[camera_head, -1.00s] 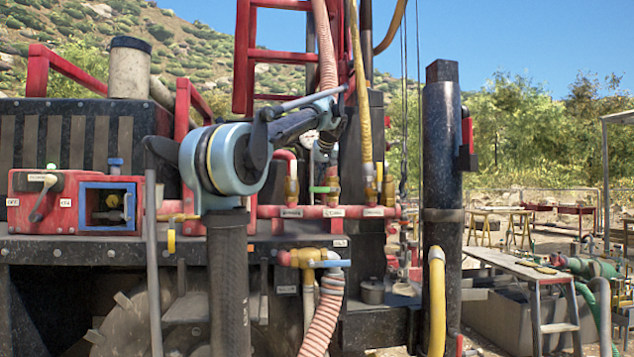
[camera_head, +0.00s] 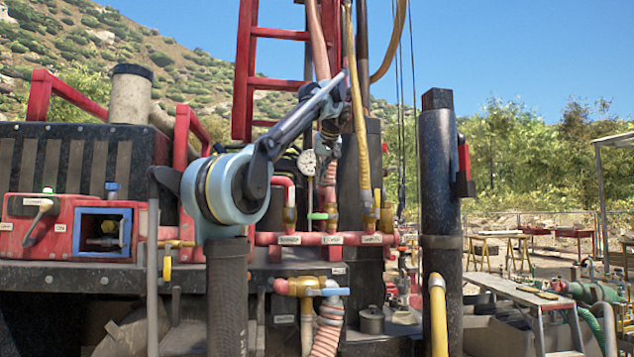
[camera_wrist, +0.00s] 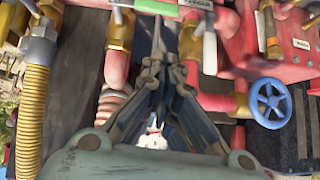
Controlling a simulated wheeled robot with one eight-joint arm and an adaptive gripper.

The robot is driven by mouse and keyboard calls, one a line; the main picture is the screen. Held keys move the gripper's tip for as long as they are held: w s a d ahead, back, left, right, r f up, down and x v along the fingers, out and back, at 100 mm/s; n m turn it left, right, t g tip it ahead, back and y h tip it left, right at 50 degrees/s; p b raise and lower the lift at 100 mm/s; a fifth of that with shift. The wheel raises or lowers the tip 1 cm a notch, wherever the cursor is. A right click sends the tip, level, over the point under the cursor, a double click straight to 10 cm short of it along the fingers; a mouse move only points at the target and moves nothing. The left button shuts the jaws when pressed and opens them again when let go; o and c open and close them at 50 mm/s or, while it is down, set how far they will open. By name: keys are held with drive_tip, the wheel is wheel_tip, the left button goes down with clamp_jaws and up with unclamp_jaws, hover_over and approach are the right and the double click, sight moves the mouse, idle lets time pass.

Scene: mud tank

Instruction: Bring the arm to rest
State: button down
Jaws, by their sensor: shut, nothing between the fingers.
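My arm rises from a dark column with a light blue shoulder joint and a dark link slanting up to the right in the head view. In the wrist view my gripper (camera_wrist: 160,66) has its dark fingers converging to closed tips, with nothing held. Beyond the tips are red and brass pipework and a green handle (camera_wrist: 209,52). I cannot tell whether the tips touch anything. In the head view the gripper cannot be made out clearly against the pipes.
A red pipe manifold (camera_head: 265,239) with a gauge (camera_head: 307,163) lies behind my arm. A dark post (camera_head: 441,200) stands to its right, a red box (camera_head: 38,228) to its left. A blue handwheel (camera_wrist: 271,103) and yellow hose (camera_wrist: 32,115) flank the gripper. Open sky is above right.

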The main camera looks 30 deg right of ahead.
idle(0.5)
drive_tip(key=a+f+n+g+y, duration=0.3)
drive_tip(key=a+f, duration=2.5)
drive_tip(key=f, duration=0.1)
drive_tip(key=s+a+f+g, duration=0.1)
drive_tip(key=s+a+f, duration=0.3)
drive_tip(key=s+f, duration=0.3)
drive_tip(key=s+a+f+n+g, duration=0.1)
drive_tip(key=s+a+f, duration=0.4)
drive_tip(key=f, duration=1.2)
drive_tip(key=s+a+f+n+g, duration=0.1)
drive_tip(key=s+a+f, duration=0.4)
drive_tip(key=s+f, duration=0.4)
drive_tip(key=x, duration=0.3)
drive_tip(key=shift+s+f, duration=0.35)
drive_tip(key=shift+f, duration=0.1)
